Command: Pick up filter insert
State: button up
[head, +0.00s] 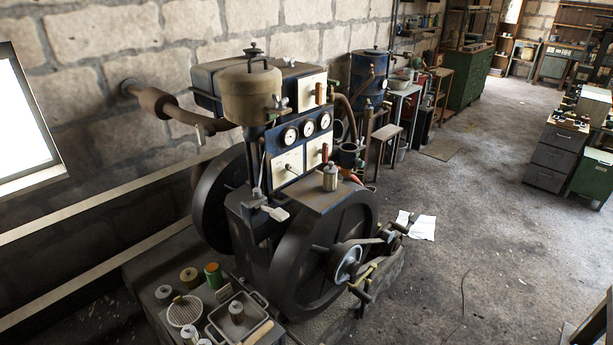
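I cannot tell for sure which thing is the filter insert. A small metal cylinder with a knob on top (236,312) stands in a grey tray (262,332) on the bench at the lower left. A similar metal cylinder (330,178) stands upright on the engine's flat top ledge. A pale round mesh disc (184,312) lies left of the tray. A green and orange cylinder (213,275) stands behind the tray. My gripper is not in view.
The dark engine (300,165) with large flywheels (325,255) stands beside the bench. Small jars (188,276) crowd the bench. Papers (420,226) lie on the floor. Open floor (470,200) stretches right, towards grey drawers (553,160).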

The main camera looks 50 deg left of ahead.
aim_at(331, 171)
jog(key=u, duration=1.55)
